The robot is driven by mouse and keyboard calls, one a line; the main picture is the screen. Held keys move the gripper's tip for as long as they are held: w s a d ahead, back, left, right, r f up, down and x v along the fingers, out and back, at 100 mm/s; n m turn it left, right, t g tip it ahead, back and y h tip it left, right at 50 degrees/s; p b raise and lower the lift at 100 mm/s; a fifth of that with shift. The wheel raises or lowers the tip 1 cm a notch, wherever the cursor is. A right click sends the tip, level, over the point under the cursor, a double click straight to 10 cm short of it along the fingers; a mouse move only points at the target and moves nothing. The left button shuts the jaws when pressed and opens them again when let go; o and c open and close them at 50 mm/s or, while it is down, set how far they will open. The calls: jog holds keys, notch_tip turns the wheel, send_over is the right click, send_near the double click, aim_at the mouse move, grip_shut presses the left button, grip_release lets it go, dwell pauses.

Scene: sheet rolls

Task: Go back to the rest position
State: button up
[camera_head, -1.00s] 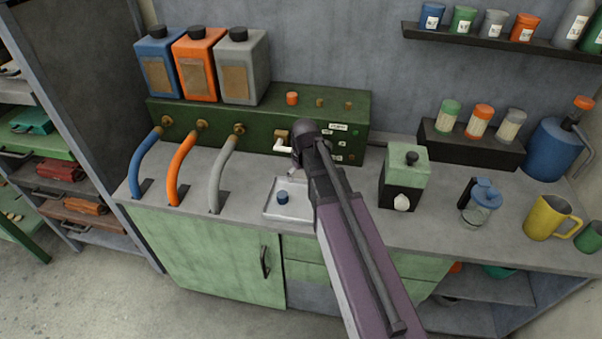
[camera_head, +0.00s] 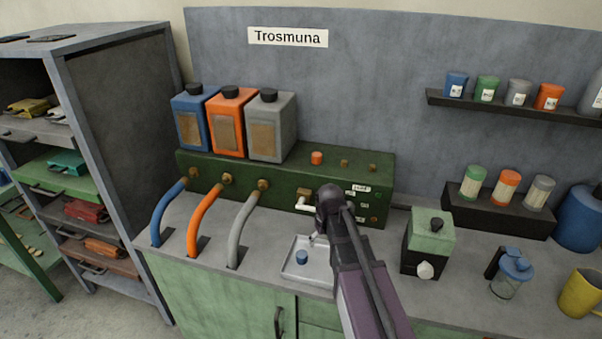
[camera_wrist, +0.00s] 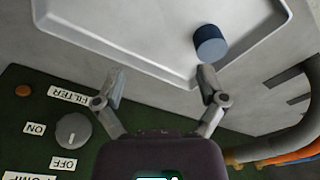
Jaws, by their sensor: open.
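My gripper shows in the wrist view (camera_wrist: 160,88) with its two fingers spread apart and nothing between them. It is above the counter, near the green panel (camera_wrist: 60,120) and the white tray (camera_wrist: 130,25). In the head view my arm reaches up from the bottom to the area in front of the green unit (camera_head: 230,170), and the fingers are mostly hidden behind my own wrist. A small blue cylinder (camera_wrist: 210,43) stands in the tray; it also shows in the head view (camera_head: 302,257), left of my arm.
Blue, orange and grey hoses (camera_head: 205,218) curve down to the counter at left. A green-and-black box (camera_head: 428,242), a blue-lidded jar (camera_head: 512,273) and a yellow jug (camera_head: 580,292) stand at right. A rack of trays (camera_head: 80,160) is at far left.

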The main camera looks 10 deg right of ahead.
jog(key=s+d+r+m+g+p, duration=0.1)
jog(key=s+d+m, duration=0.1)
jog(key=s, duration=1)
jog(key=shift+s+r+m, duration=0.3)
jog(key=shift+m, duration=0.1)
jog(key=shift+d, duration=0.1)
